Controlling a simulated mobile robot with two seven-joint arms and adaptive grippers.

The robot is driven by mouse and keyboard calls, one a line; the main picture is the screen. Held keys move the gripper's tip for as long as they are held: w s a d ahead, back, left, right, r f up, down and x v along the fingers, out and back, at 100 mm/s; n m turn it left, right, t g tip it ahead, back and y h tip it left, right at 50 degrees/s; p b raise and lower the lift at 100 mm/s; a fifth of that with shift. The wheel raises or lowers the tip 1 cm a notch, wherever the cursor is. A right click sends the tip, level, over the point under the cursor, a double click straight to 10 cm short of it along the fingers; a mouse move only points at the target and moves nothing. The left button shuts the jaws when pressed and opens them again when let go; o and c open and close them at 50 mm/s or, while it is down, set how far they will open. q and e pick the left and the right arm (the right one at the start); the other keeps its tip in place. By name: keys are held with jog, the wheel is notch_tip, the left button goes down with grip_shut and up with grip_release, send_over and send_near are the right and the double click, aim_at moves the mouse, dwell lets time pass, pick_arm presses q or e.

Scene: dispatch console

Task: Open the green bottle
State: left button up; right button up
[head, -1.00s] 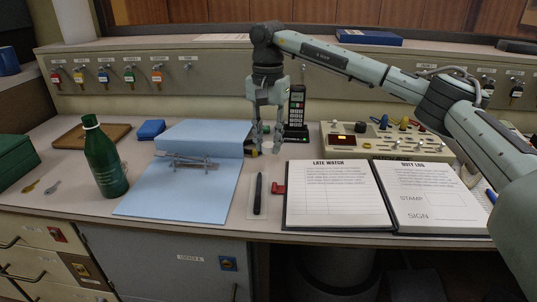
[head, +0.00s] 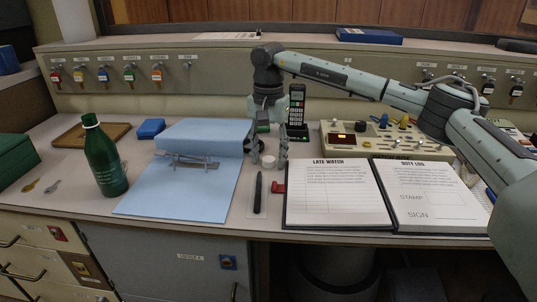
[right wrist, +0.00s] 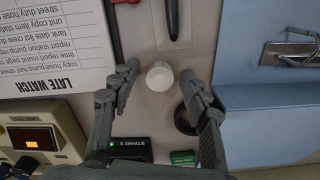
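The green bottle (head: 105,160) stands upright on the left of the desk, with white at its top. My right gripper (head: 269,155) is far to its right, pointing down beside the blue clipboard. Its fingers are apart, also in the right wrist view (right wrist: 158,78). A small white round thing (head: 268,162) shows between the fingertips; in the right wrist view it (right wrist: 160,76) has a visible gap on each side. I cannot tell whether it is a cap. My left gripper is not in view.
The blue clipboard (head: 170,200) lies between the bottle and my right gripper. A handset in its stand (head: 297,112) is close behind the gripper. An open log book (head: 335,195), a pen (head: 257,192) and a button console (head: 345,140) are nearby. Two keys (head: 52,186) lie left of the bottle.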

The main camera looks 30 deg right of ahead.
aim_at(268, 159)
notch_tip(268, 159, up, 12)
jog(key=shift+r, duration=0.15)
dwell(0.5)
